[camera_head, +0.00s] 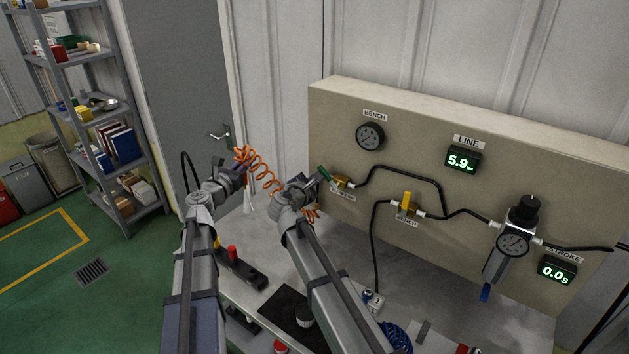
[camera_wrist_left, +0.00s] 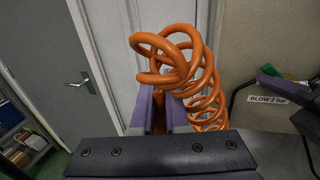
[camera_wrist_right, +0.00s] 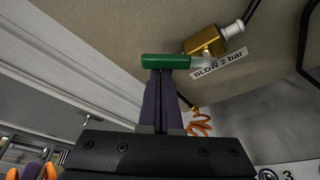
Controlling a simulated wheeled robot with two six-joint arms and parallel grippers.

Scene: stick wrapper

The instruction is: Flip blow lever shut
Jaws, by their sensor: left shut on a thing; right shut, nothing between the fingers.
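The green blow lever (camera_head: 323,172) sits on a brass valve (camera_head: 341,181) at the panel's left end. In the right wrist view the green lever (camera_wrist_right: 166,61) points left from the brass valve (camera_wrist_right: 205,42), above a label reading "BLOW 2 bar" (camera_wrist_right: 219,65). My right gripper (camera_wrist_right: 162,74) is shut and empty, its tips right below the lever; I cannot tell whether they touch. My left gripper (camera_head: 241,167) is left of the panel. In the left wrist view it is shut on the orange coiled hose (camera_wrist_left: 205,80), with orange showing between its fingers.
The panel (camera_head: 450,135) also carries a yellow-handled bench valve (camera_head: 408,201), black hoses, a bench gauge (camera_head: 370,136), a regulator (camera_head: 515,240), a line display (camera_head: 462,159) reading 5.9 and a stroke display (camera_head: 557,269) reading 0.0. My right arm crosses above the grey bench (camera_head: 450,290).

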